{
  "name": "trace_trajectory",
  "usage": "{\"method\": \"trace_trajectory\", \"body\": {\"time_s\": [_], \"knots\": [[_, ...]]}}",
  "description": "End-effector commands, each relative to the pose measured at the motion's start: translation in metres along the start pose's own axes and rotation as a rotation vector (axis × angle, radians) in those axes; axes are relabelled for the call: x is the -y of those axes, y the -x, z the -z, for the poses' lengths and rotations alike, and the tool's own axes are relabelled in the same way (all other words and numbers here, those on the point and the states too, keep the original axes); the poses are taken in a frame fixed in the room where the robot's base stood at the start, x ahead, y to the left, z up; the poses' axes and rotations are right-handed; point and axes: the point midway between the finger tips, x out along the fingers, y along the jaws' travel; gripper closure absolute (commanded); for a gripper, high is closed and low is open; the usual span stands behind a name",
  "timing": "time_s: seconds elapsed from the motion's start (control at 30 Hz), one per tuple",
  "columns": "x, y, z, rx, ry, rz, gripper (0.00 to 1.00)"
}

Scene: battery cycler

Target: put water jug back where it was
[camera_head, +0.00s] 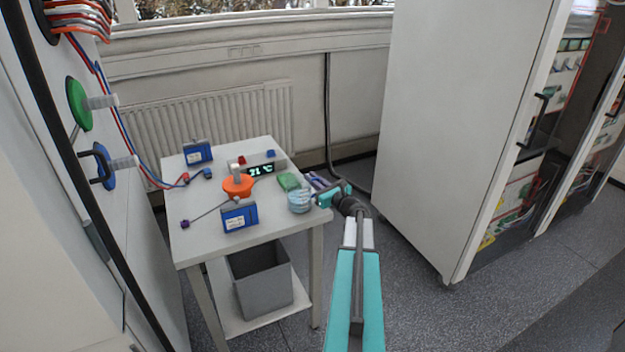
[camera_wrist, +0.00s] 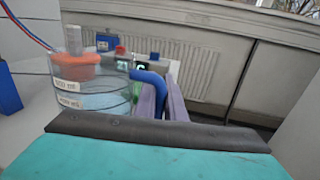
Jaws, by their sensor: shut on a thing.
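The water jug (camera_head: 300,201) is a clear, upright cylinder with light-blue contents, at the right edge of the white table (camera_head: 205,245). I cannot tell whether its base touches the tabletop. My gripper (camera_head: 317,183) comes in from the right and is shut on the jug's handle. In the wrist view the jug (camera_wrist: 95,98) shows at the left with white volume labels, and its blue handle (camera_wrist: 150,80) lies between my purple fingers (camera_wrist: 165,95). The jug's base is hidden there by my gripper body.
The table also holds an orange round piece (camera_head: 238,186), a green item (camera_head: 289,181), a temperature display (camera_head: 260,169) and blue battery boxes (camera_head: 239,215) (camera_head: 198,152). A grey bin (camera_head: 262,280) stands on the lower shelf. A tall white cabinet (camera_head: 455,120) stands to the right.

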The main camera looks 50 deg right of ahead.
Motion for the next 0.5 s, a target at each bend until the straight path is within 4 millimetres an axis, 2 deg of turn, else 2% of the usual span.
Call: {"method": "trace_trajectory", "body": {"time_s": [0.23,0.27,0.37,0.5], "knots": [[-0.0002,-0.0001,0.0023,0.001,-0.001,0.0,1.0],[-0.0002,-0.0001,0.0025,0.0,0.0,0.0,0.87],[-0.0002,-0.0001,0.0021,0.0,0.0,0.0,0.72],[-0.0003,-0.0002,0.0021,0.0,0.0,-0.001,0.72]]}}
